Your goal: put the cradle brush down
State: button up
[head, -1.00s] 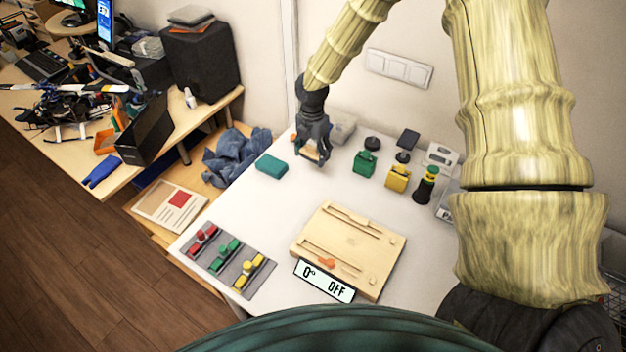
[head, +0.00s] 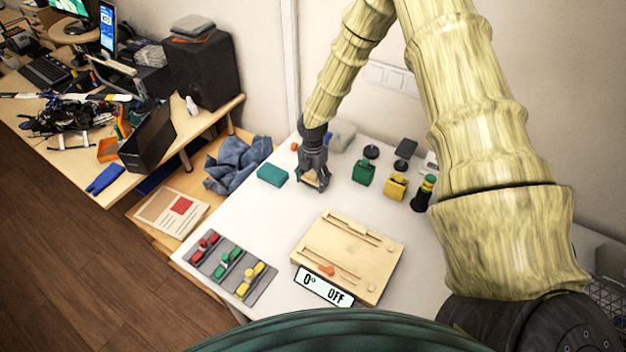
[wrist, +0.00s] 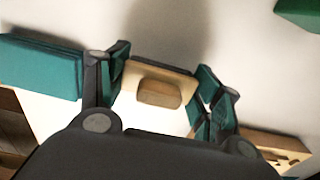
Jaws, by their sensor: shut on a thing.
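My gripper (head: 313,178) is over the back part of the white table, to the right of a teal block. It is shut on the cradle brush (wrist: 157,84), a pale wooden piece with a raised tan block on it. In the wrist view the brush sits between the two fingers (wrist: 160,92). In the head view only a small part of the brush (head: 311,181) shows under the fingers. I cannot tell whether it touches the table.
The teal block (head: 272,174) lies left of my gripper. Green (head: 363,172) and yellow (head: 396,186) pieces stand to the right. The wooden board (head: 350,250) and a grey strip with colored connectors (head: 230,266) lie nearer. White table (head: 265,215) is bare between them.

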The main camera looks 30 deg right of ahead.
aim_at(313, 173)
jog(key=shift+f, duration=0.8)
jog(key=shift+f, duration=0.1)
jog(key=o, duration=1.2)
jog(key=shift+o, duration=0.2)
jog(key=shift+r+b, duration=1.45)
jog(key=shift+r, duration=4.65)
